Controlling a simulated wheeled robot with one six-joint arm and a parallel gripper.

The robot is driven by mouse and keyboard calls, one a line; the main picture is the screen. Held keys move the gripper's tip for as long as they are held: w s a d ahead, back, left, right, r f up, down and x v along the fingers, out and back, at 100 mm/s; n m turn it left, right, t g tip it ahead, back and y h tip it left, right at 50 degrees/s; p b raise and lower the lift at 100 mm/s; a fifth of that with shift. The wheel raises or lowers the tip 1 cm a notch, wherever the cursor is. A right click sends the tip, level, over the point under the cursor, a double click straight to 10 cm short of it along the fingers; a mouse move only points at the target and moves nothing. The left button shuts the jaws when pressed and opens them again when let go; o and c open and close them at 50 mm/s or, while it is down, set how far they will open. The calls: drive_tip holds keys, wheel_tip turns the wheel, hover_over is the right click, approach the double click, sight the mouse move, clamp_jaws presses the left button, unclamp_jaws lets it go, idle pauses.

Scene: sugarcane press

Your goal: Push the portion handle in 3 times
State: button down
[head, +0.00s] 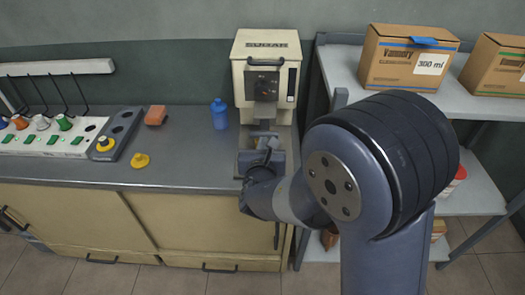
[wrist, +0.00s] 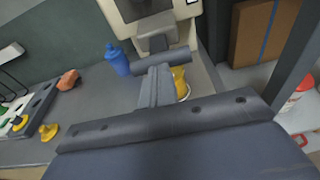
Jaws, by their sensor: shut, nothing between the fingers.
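The cream press (head: 266,75), lettered at the top, stands at the back of the counter. Its front has a dark panel with a black knob (head: 265,63). The lower front (wrist: 158,42) shows in the wrist view. My gripper (head: 262,150) is low in front of it, pointing at it. In the wrist view my gripper (wrist: 157,78) is shut and empty. A dark crossbar (wrist: 160,68) lies at its tips; I cannot tell whether this is the portion handle, or whether they touch. In the head view my arm and gripper hide the press's lower front.
A blue bottle (head: 219,114) stands left of the press. A yellow object (wrist: 180,82) sits just right of my fingers. An orange block (head: 155,115), a yellow piece (head: 140,160) and a rack (head: 118,135) lie left. Shelves with cardboard boxes (head: 405,58) stand right.

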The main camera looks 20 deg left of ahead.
sight(264, 133)
drive_tip(key=shift+w+a+f, duration=0.1)
drive_tip(key=shift+w, duration=0.4)
drive_tip(key=x, duration=0.1)
drive_tip(key=b+x, duration=0.1)
drive_tip(key=x, duration=0.1)
drive_tip(key=shift+w+b, duration=0.3)
drive_tip(key=shift+w, duration=0.05)
drive_tip(key=shift+a+r, duration=0.1)
drive_tip(key=shift+r, duration=0.3)
